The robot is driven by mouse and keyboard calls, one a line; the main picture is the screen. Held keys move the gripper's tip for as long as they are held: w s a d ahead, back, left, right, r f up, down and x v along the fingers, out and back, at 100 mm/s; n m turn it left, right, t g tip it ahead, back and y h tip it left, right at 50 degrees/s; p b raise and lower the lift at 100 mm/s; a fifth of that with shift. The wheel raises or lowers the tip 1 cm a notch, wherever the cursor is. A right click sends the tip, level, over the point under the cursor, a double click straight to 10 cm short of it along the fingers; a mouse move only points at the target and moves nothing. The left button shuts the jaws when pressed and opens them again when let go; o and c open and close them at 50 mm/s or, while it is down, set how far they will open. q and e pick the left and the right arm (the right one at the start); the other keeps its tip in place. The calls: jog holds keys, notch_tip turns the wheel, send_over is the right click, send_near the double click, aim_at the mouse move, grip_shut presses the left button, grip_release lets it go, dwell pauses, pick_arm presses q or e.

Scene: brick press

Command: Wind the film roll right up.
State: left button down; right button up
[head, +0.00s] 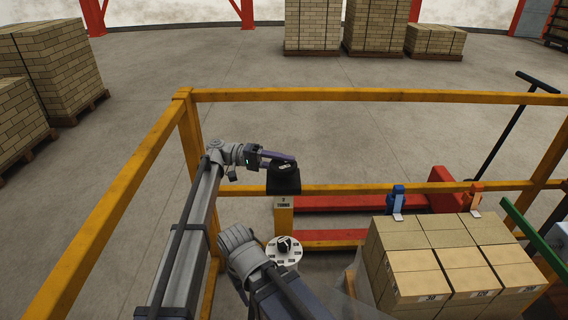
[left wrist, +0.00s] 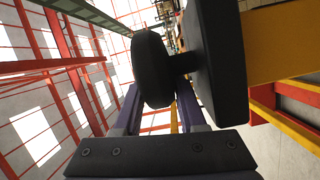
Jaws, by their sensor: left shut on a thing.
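My left gripper (head: 284,160), with purple fingers, reaches in from the left over a yellow post (head: 284,218) with a label reading "TURNS". It is shut on a black knob at the black head (head: 284,182) on top of the post. In the left wrist view the round black knob (left wrist: 152,68) sits between the purple fingers (left wrist: 158,108), joined by a short stub to a flat black part (left wrist: 228,60). I cannot make out a film roll for sure. The right gripper is not in view.
A white dial (head: 284,250) with a black pointer stands below the post. Yellow rails (head: 350,95) fence the area. A stack of tan bricks (head: 450,262) stands at the right, with clear film at its left edge. Red beams (head: 370,202) lie behind.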

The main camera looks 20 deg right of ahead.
pick_arm(q)
jog(key=shift+s+f+m+g+y, duration=0.1)
jog(key=shift+m+g+y, duration=0.3)
jog(key=shift+g, duration=0.1)
jog(key=c, duration=0.8)
grip_release()
jog(key=shift+o, duration=0.2)
